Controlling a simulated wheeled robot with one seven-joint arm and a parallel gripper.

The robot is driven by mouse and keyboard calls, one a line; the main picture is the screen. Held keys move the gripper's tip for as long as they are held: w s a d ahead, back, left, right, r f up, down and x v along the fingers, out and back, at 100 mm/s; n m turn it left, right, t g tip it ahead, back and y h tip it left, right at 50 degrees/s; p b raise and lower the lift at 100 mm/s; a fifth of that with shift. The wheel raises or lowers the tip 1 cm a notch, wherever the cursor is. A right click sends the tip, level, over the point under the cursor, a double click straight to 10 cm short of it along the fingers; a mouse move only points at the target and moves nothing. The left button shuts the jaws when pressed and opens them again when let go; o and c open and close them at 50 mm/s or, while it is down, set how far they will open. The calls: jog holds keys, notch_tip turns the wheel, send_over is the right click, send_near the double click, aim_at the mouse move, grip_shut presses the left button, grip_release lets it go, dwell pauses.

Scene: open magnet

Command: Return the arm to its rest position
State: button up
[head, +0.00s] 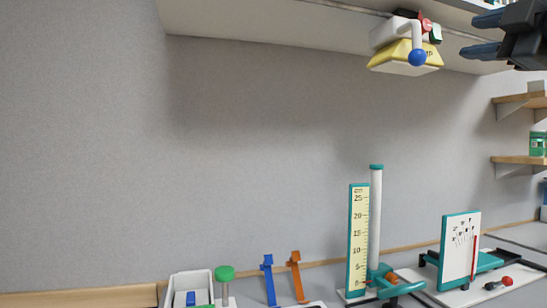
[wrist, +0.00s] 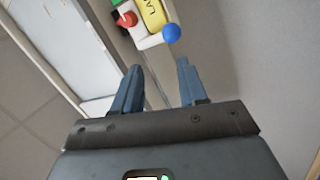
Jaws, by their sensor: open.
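My gripper (head: 486,34) is at the upper right of the head view, with its blue-grey fingers apart and nothing between them. In the wrist view the two fingers (wrist: 158,88) also stand apart and empty. A white and yellow device (head: 405,60) with a blue ball on a white lever hangs at the underside of the overhead shelf, just left of the fingertips. It also shows in the wrist view (wrist: 152,20), beyond the fingertips, with red and green parts and partly hidden lettering. The fingers appear apart from it.
Overhead is a pale shelf underside (head: 270,30). Below on the bench stand a tall scale (head: 358,235) with a white column, a white dial board (head: 460,248), blue and orange clips (head: 295,275) and a white bin (head: 190,285). Wooden shelves (head: 520,160) are at right. The middle air is clear.

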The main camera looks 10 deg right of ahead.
jog(key=w+a+f+m, duration=0.15)
jog(key=f+m, duration=0.25)
jog(key=f, duration=0.7)
jog(key=a+f+m, duration=0.3)
jog(key=f+m, duration=0.1)
jog(key=f, duration=0.6)
jog(key=w+a+f+m, duration=0.15)
jog(key=f+m, duration=0.25)
jog(key=f, duration=0.7)
jog(key=s+a+f+m+g, duration=0.1)
jog(key=s+a+f, duration=0.2)
jog(key=f, duration=0.3)
jog(key=s+a+f+m+h, duration=0.1)
jog(key=s+a+f, duration=0.2)
jog(key=s+f, duration=0.15)
jog(key=s+a+f+m+g, duration=0.1)
jog(key=s+a+f, duration=0.2)
jog(key=f, duration=0.3)
jog(key=s+a+f+g+y, duration=0.1)
jog(key=s+a+f+g, duration=0.1)
jog(key=s, duration=1.2)
jog(key=s+a+f+n+g+y, duration=0.1)
jog(key=s+a+f, duration=0.3)
jog(key=s, duration=0.9)
notch_tip(320, 180, down, 4)
jog(key=shift+s+r+g+y, duration=0.2)
jog(key=shift+s+g+y, duration=0.2)
jog(key=shift+y, duration=0.2)
jog(key=shift+w, duration=0.1)
jog(key=shift+c, duration=0.4)
